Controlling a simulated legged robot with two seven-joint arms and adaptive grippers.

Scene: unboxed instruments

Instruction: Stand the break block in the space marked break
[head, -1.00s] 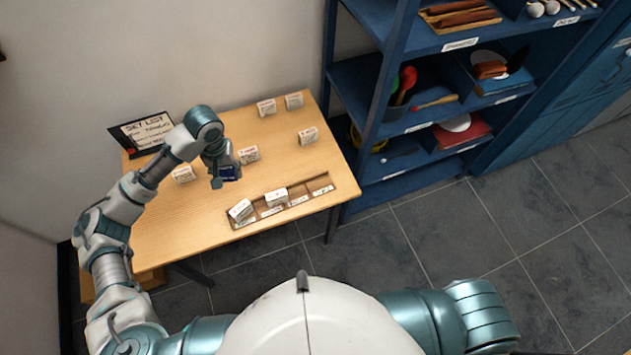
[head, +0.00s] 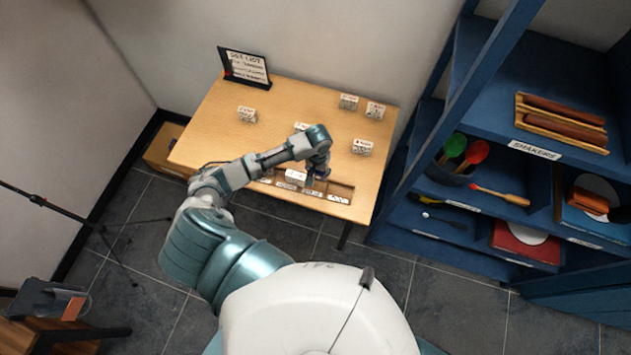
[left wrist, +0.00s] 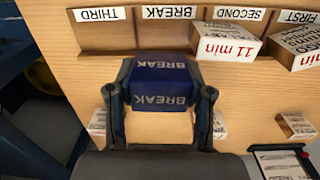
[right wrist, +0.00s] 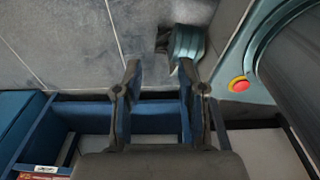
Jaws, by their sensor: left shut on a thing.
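The dark blue break block (left wrist: 160,82), with white BREAK lettering, is held between the fingers of my left gripper (left wrist: 160,95). In the head view my left gripper (head: 318,176) is over the wooden rack (head: 345,187) at the table's front edge. A white 11 min block (left wrist: 222,42) sits by the SECOND label, and another white block (left wrist: 297,45) by FIRST. My right gripper (right wrist: 158,80) is open and empty, away from the table.
The THIRD space (left wrist: 105,36) is empty. Several white blocks, such as one at the right (head: 362,147), stand farther back on the table (head: 210,130). A black set-list sign (head: 245,66) stands at the back left. A blue shelf unit (head: 400,205) is right of the table.

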